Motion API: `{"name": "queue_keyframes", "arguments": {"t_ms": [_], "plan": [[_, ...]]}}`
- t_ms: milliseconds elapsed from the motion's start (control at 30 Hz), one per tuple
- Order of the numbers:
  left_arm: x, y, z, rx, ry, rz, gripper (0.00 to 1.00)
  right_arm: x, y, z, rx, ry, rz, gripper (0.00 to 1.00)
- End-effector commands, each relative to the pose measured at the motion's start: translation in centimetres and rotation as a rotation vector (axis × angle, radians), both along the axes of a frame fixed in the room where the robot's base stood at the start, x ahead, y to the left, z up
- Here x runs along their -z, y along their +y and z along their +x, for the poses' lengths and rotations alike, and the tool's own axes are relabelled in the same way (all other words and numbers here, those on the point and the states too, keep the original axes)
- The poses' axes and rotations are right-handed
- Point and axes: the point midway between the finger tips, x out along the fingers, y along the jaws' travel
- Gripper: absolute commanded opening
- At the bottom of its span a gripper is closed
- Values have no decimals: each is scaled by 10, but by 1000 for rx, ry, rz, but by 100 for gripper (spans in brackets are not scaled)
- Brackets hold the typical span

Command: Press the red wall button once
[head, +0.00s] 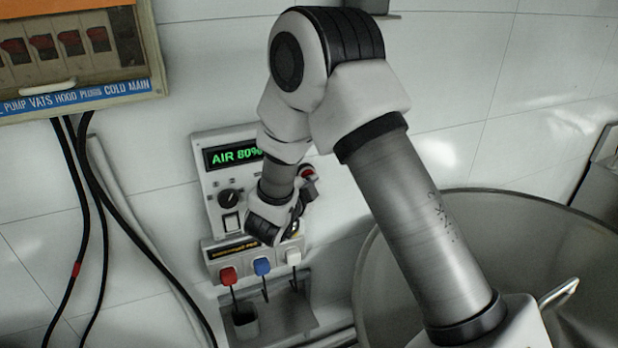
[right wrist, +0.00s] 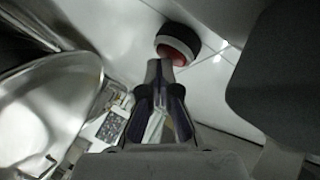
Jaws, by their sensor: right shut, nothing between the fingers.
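The red button (right wrist: 174,52) shows in the right wrist view as a red cap in a dark and white round housing. In the head view a small part of a red button (head: 307,171) shows at the right edge of the control panel, beside my right arm. My right gripper (right wrist: 158,68) is shut and empty. Its fingertips are right at the button's lower edge in the right wrist view; I cannot tell whether they touch it. In the head view my wrist hides most of the gripper. My left gripper is not in view.
The control panel (head: 219,187) shows "AIR 80%" and has a knob and a switch. Below it are red, blue and white plugs and a small shelf (head: 297,318). A large metal vat (head: 375,290) stands right. A breaker box (head: 75,55) with hanging cables is at upper left.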

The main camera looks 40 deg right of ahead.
Motion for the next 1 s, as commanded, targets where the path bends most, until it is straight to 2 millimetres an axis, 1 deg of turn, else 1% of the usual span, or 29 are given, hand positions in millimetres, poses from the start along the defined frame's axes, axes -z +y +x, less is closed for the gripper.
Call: {"name": "queue_keyframes", "arguments": {"t_ms": [367,700,1000], "plan": [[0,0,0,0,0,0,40,0,0,1,-1,-1,-1,0],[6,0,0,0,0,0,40,0,5,-14,-1,-1,-1,0],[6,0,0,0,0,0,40,0,5,-15,-1,-1,-1,0]]}}
